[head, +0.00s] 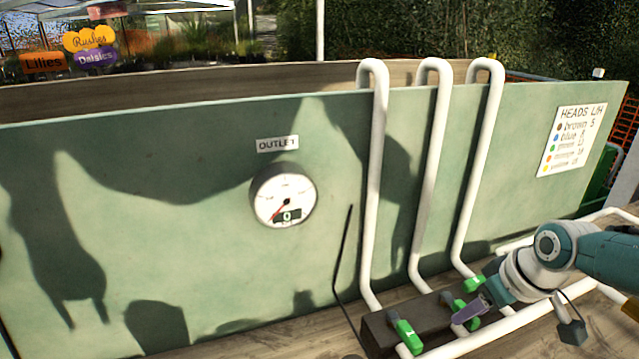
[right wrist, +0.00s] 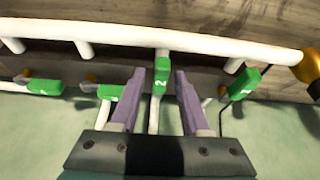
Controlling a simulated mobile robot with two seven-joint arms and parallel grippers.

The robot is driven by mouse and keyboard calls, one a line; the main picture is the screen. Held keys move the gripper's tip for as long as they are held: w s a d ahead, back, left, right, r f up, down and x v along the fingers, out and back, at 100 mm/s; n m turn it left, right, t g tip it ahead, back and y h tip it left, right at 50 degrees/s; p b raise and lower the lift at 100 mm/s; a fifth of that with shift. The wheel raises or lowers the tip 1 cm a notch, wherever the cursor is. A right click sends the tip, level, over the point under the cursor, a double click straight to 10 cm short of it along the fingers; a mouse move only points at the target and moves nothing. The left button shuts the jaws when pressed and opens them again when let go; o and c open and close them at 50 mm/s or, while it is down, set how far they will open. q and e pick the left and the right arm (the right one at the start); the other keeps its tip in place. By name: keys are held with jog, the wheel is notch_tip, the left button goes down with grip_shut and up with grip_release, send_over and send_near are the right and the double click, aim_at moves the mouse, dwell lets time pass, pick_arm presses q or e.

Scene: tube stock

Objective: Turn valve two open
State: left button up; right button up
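Valve two's green handle, marked 2 (right wrist: 160,76), stands between the two purple fingers of my right gripper (right wrist: 160,78) in the right wrist view. The fingers are apart, with a visible gap on each side of the handle. In the head view my right gripper (head: 472,309) is low at the dark valve block (head: 378,334) and partly hides the green handles there. The round outlet gauge (head: 284,195) on the green wall has a red needle at lower left and its display reads 0. My left gripper is not in view.
The handle marked 1 (right wrist: 241,83) is close on the right in the right wrist view. Two more green handles, one near (right wrist: 109,92) and one farther (right wrist: 44,87), lie to the left. White pipes (head: 375,190) rise up the green wall (head: 190,230). A heads sign (head: 571,140) hangs at right.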

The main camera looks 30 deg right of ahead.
jog(key=shift+o, duration=0.2)
jog(key=shift+r, duration=0.2)
jog(key=p+v, duration=0.5)
jog(key=v, duration=0.4)
jog(key=shift+s+r, duration=0.2)
